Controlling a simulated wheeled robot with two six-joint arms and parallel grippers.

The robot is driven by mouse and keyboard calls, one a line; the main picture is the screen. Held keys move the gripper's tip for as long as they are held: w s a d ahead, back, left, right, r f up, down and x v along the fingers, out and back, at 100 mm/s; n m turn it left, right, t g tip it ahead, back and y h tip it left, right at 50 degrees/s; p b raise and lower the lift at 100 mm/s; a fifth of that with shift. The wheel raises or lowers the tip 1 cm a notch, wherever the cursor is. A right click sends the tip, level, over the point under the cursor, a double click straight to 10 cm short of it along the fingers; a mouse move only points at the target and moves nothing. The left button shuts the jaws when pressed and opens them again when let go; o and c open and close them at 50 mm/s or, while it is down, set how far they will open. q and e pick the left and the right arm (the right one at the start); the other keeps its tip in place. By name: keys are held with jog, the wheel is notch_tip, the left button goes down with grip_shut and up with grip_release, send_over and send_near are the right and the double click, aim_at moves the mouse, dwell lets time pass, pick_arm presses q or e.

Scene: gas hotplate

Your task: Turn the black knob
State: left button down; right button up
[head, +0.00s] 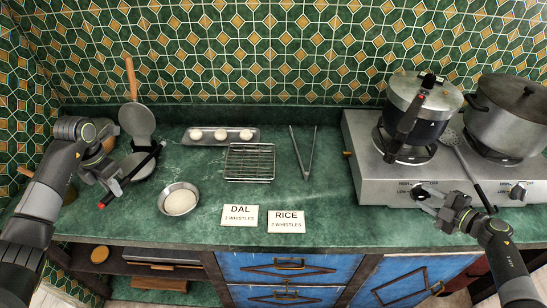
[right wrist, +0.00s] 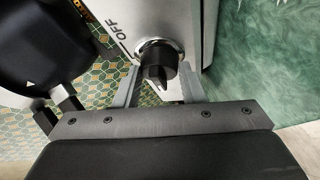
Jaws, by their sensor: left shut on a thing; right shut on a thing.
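The black knob (head: 420,192) is on the front of the silver gas hotplate (head: 375,186), below the left burner. My right gripper (head: 432,200) reaches it from the front right. In the right wrist view the two fingers (right wrist: 157,88) are shut around the knob (right wrist: 157,66), one on each side, near the OFF mark. A second black knob (head: 517,192) is on the right of the hotplate front.
A pressure cooker (head: 419,108) stands on the left burner and a lidded pot (head: 507,118) on the right one. A slotted spoon (head: 462,160) lies between them. Tongs (head: 304,155), a wire rack (head: 250,162) and a bowl (head: 179,201) are on the green counter.

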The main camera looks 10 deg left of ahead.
jog(key=o, duration=1)
pick_arm(q)
jog(key=shift+f+b, duration=0.95)
jog(key=shift+b, duration=0.05)
jog(key=shift+f, duration=0.15)
pick_arm(e)
jog(key=shift+v, duration=5.95)
jog(key=shift+a, duration=0.15)
